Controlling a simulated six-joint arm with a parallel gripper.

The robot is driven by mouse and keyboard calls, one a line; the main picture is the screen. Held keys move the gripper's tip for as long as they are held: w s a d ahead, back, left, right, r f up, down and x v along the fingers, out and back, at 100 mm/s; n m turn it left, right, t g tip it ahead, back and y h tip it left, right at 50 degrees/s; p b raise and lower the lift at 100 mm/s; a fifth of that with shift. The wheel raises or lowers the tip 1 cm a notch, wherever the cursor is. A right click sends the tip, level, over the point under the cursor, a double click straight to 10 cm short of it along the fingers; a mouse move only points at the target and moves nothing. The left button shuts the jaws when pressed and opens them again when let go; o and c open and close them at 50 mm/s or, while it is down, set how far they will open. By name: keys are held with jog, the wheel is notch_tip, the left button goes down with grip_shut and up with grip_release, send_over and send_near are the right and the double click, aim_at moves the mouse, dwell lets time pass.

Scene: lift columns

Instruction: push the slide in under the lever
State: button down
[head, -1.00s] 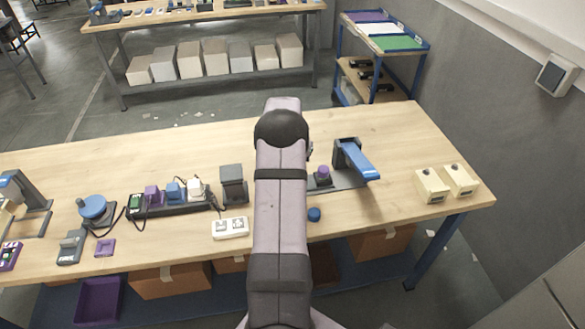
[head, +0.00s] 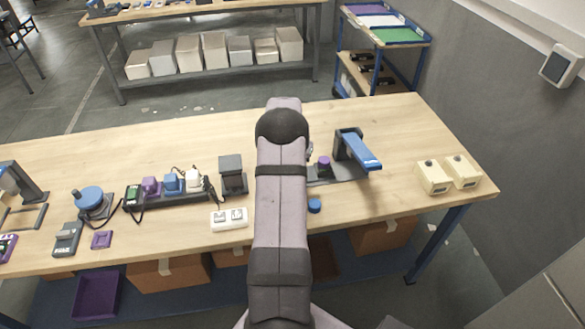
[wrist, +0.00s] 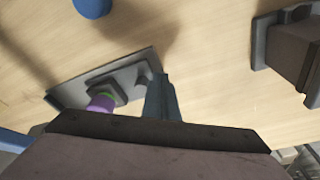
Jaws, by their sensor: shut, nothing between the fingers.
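The slide (head: 324,168) is a small dark block with a purple knob, standing on a flat grey base plate (head: 345,173). The blue lever (head: 357,149) is hinged on a dark upright at the plate's right part; the slide is left of it, not under it. In the wrist view the slide's block (wrist: 119,85) sits on the plate (wrist: 68,93), and a blue piece, seemingly the lever (wrist: 14,143), shows at the lower left edge. My gripper (wrist: 163,88) is shut and empty, by the plate's end, with a gap to the slide. My arm hides it in the head view.
A blue round cap (head: 314,206) lies in front of the plate. A dark block-shaped fixture (head: 231,175) and a white switch box (head: 229,219) stand to the left. Two cream boxes (head: 433,178) stand at the right. The bench behind the plate is clear.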

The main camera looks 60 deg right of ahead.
aim_at(322, 161)
jog(key=shift+s+d+b, duration=0.3)
jog(key=shift+s+d, duration=3.5)
jog(key=shift+w+a, duration=0.2)
jog(key=shift+w, duration=0.05)
jog(key=shift+r, duration=0.1)
jog(key=shift+r+p, duration=1.8)
jog(key=shift+r, duration=1.15)
